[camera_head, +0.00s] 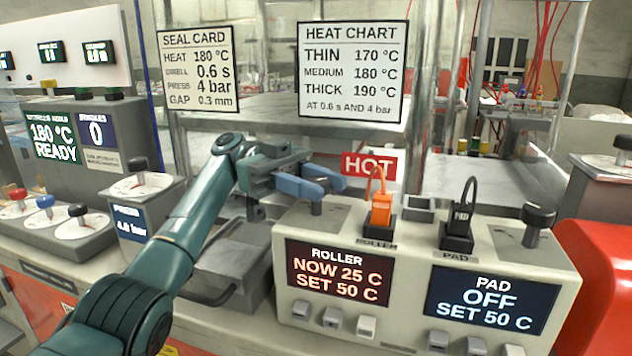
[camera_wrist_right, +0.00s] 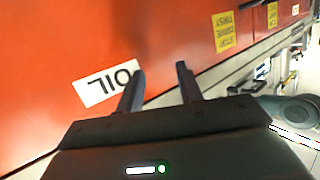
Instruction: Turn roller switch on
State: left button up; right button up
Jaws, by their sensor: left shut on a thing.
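The roller switch (camera_head: 381,212) is orange with a loop on top and stands on the control box (camera_head: 420,275). The roller display (camera_head: 338,272) reads NOW 25 C, SET 50 C. My left gripper (camera_head: 318,184) is left of the switch, apart from it, with its blue fingers shut on a dark knob (camera_head: 316,208) on the box's left top; the fingers hide most of the knob. My right gripper (camera_wrist_right: 160,82) is open and empty in the right wrist view, in front of a red panel marked OIL.
A black pad switch (camera_head: 459,222) and a black knob (camera_head: 538,222) stand right of the roller switch. The pad display (camera_head: 490,298) reads OFF, SET 50 C. A red HOT sign (camera_head: 369,164) is behind. Small buttons line the box's front.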

aim_at(316, 180)
pick_arm(q)
jog(key=o, duration=0.9)
notch_tip(316, 180, up, 9)
jog(key=shift+r+p, duration=0.15)
jog(key=shift+p, duration=0.6)
jog(key=shift+r, duration=0.35)
pick_arm(e)
jog(key=shift+a+r, duration=0.15)
